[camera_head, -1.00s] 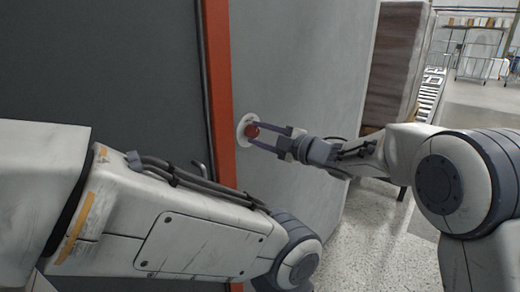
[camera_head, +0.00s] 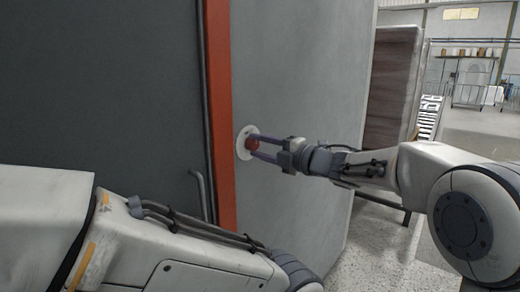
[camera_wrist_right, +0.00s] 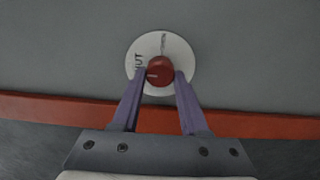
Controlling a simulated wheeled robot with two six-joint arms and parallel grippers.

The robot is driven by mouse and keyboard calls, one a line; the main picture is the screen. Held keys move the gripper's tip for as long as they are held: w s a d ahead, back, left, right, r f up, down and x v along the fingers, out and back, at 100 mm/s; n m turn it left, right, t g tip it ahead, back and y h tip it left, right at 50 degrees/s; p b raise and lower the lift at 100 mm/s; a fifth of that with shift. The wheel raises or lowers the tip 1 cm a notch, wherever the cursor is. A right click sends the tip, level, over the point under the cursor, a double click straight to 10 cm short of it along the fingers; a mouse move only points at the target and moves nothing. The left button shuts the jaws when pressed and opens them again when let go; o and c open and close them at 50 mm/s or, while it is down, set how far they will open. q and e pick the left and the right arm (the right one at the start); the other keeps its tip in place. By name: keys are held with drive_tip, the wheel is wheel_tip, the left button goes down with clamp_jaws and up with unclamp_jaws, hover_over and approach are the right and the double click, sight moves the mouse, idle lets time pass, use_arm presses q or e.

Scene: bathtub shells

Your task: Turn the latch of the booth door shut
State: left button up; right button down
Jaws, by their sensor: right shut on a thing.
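The latch is a red knob (camera_head: 253,144) on a white round plate (camera_head: 241,147), mounted on the grey wall panel just right of the orange strip. In the right wrist view the knob (camera_wrist_right: 161,70) carries a pale mark on its left side, and the plate (camera_wrist_right: 165,45) bears partly covered lettering ending in "UT" at its left and a line near its top. My right gripper (camera_wrist_right: 161,76) is shut on the knob, one purple finger on each side. The dark booth door (camera_head: 100,90) is at the left. My left gripper is out of frame.
An orange upright strip (camera_head: 221,110) runs beside the door. A bent metal handle (camera_head: 200,190) stands out near the door's edge. My left arm crosses the lower left. A stacked brown load (camera_head: 393,85) stands behind the grey panel (camera_head: 300,80); open floor lies at the right.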

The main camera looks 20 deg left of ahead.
drive_tip(key=shift+c, duration=2.1)
unclamp_jaws()
drive_tip(key=shift+d, duration=0.1)
drive_tip(key=b+v, duration=0.1)
drive_tip(key=v, duration=0.9)
drive_tip(key=shift+d, duration=0.2)
drive_tip(key=shift+s, duration=0.1)
